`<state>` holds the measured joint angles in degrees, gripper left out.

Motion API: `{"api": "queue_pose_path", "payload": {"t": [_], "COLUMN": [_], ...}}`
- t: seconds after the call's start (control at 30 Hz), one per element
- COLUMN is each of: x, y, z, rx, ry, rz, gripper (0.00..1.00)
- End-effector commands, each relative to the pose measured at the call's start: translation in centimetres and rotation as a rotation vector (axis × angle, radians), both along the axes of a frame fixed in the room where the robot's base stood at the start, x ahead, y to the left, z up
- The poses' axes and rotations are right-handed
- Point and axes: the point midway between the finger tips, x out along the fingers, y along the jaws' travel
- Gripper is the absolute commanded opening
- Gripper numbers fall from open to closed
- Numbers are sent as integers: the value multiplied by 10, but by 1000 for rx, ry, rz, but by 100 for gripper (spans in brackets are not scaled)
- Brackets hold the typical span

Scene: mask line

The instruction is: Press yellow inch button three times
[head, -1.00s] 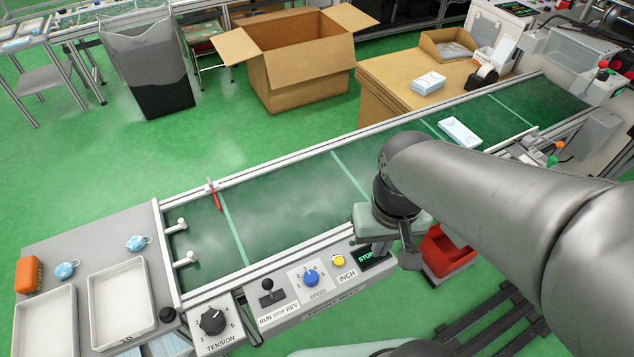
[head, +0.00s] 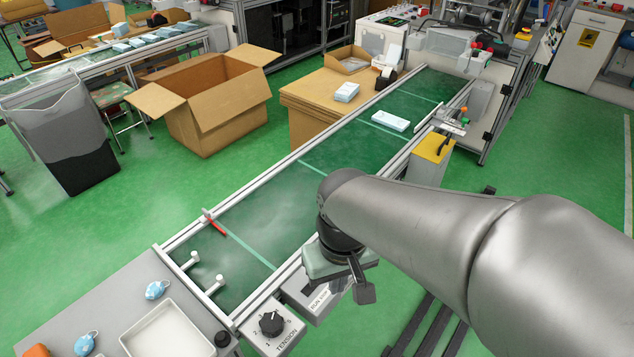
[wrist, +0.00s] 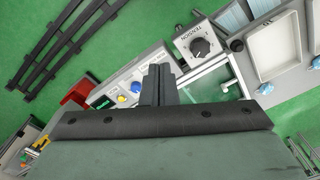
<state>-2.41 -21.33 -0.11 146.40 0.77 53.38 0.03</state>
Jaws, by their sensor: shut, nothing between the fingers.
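My gripper (wrist: 158,70) is shut and empty. In the wrist view its fingers lie to the right of the yellow button and cover the panel between the blue knob and the black tension knob (wrist: 200,47). Contact with the panel cannot be told. In the head view my gripper's body and arm hide the yellow button and blue knob; the tension knob (head: 271,323) shows.
A white tray (head: 165,335) and blue masks (head: 157,290) lie at lower left. A red bin (wrist: 80,92) and dark pallet (wrist: 65,40) stand beyond the panel in the wrist view.

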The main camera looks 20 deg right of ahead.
Motion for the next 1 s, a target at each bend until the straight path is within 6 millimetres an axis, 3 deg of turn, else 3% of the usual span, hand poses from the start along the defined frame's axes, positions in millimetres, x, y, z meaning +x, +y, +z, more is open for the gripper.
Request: {"api": "queue_pose_path", "payload": {"t": [0.17, 0.27, 0.37, 0.47, 0.6, 0.7, 0.9, 1.0], "x": [6, 28, 73, 133, 209, 248, 285, 291], "y": [2, 10, 15, 4, -42, -84, -152, -169], "z": [-7, -27, -56, -88, -127, -153, -191, -199], "rx": [24, 117, 275, 451, 659, 769, 905, 938], "ry": [-1, -6, -26, -58, -112, -147, -195, -205], "rz": [-37, -176, -437, -770, -1221, -1493, -1859, -1946], "gripper": [0, 0, 0, 0, 0, 0, 0, 0]}}
